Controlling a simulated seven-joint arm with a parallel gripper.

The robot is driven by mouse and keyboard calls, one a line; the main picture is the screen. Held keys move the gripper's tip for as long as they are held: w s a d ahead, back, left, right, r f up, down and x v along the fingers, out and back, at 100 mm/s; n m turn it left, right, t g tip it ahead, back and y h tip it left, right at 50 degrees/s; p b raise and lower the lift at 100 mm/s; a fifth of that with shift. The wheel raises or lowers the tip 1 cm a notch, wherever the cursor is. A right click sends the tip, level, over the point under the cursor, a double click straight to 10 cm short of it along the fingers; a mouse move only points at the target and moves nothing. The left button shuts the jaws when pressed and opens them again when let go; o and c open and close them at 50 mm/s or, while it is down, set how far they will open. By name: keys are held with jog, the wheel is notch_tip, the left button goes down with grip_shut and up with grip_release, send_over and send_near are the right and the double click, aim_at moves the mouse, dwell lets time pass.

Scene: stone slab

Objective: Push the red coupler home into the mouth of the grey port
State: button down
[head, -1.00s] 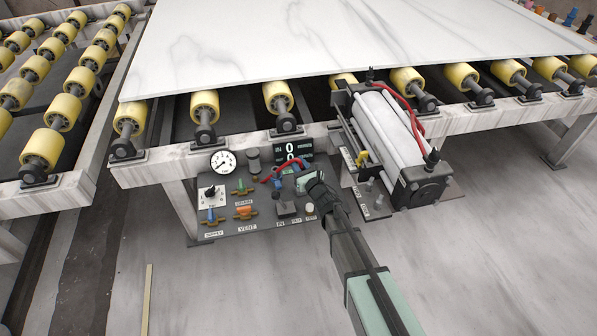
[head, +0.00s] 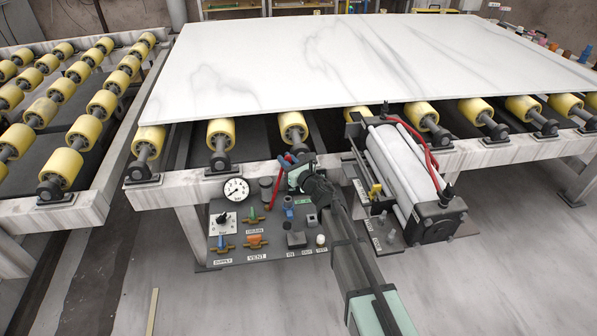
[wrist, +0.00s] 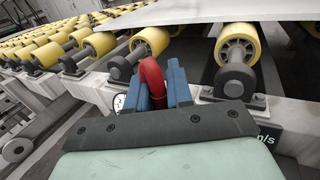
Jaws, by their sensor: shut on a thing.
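My gripper (head: 290,160) is raised above the back edge of the control panel, near the roller frame's front beam. In the wrist view its blue fingers (wrist: 153,88) are shut on the red coupler; a curved red piece (wrist: 152,80) shows between them. In the head view a red hose (head: 272,194) runs from the panel up to the gripper. The coupler's end is hidden by the fingers. Small grey and dark fittings stand on the panel below, including a grey one (head: 312,220) and a dark block (head: 296,239); I cannot tell which is the grey port. The coupler is apart from them.
The panel (head: 225,257) also carries a gauge (head: 236,190), a blue fitting (head: 288,206) and coloured valve handles. A cylinder (head: 395,170) with red hoses stands close on the right. Yellow rollers and the white slab (head: 350,60) are behind. Floor in front is clear.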

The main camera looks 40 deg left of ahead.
jog(key=shift+s+a+f+n+g, duration=0.4)
jog(key=shift+s+a+f+g, duration=0.05)
jog(key=shift+g, duration=0.15)
jog(key=shift+f, duration=2.8)
jog(key=shift+f, duration=2.05)
jog(key=c, duration=0.9)
grip_release()
jog(key=shift+c, duration=0.2)
jog(key=shift+d, duration=0.15)
